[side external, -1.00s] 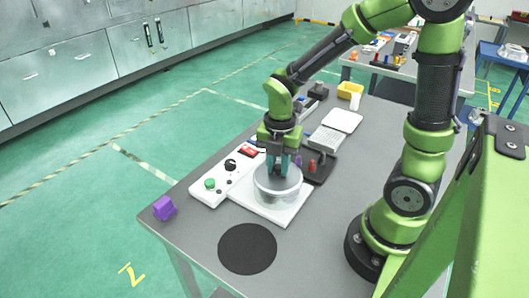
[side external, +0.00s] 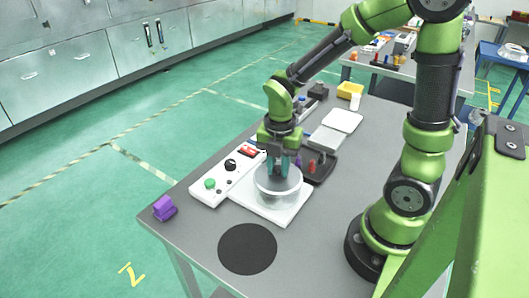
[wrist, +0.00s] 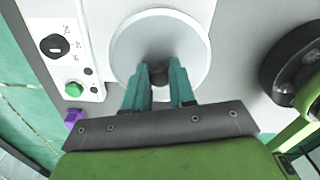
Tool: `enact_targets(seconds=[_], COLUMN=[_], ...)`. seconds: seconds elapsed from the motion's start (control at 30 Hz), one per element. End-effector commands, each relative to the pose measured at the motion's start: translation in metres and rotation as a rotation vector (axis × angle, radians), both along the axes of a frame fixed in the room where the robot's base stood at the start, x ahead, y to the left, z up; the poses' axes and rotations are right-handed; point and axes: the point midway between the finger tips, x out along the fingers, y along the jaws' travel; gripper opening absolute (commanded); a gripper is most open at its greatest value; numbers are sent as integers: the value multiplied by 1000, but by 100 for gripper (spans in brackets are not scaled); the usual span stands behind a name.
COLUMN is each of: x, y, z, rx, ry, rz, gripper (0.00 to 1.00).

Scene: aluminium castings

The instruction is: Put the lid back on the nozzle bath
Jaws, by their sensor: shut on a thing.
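The nozzle bath (side external: 277,197) is a clear round vessel standing on a white base plate (side external: 252,202). Its lid (wrist: 185,37) is a pale grey disc with a dark knob (wrist: 158,74) at its middle. My gripper (wrist: 159,77) is shut on the knob, with its teal fingers on either side. In the side view my gripper (side external: 280,168) points down over the bath, and the lid (side external: 270,183) lies at the level of the bath's top. I cannot tell whether the lid touches the rim all around.
A white control panel (side external: 212,193) with a green button and a black dial stands left of the bath. A purple block (side external: 164,208) lies at the table's left corner. A black round mat (side external: 247,249) lies bare in front. A dark tray (side external: 322,166) with small coloured parts is behind right.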

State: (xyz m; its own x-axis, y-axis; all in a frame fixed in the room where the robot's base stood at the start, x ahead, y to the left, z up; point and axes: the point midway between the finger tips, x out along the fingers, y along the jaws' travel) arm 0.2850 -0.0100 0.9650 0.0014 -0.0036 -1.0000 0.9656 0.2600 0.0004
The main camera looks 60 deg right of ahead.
Motion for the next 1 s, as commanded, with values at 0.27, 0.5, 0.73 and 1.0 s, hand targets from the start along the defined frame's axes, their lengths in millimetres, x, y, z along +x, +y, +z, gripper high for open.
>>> enact_targets(seconds=[0.27,0.5,0.73,1.0], x=[0,0,0,0], y=[0,0,0,0], z=[0,0,0,0], rx=[0,0,0,0], ry=[0,0,0,0], rz=[0,0,0,0], gripper=[0,51,55,80])
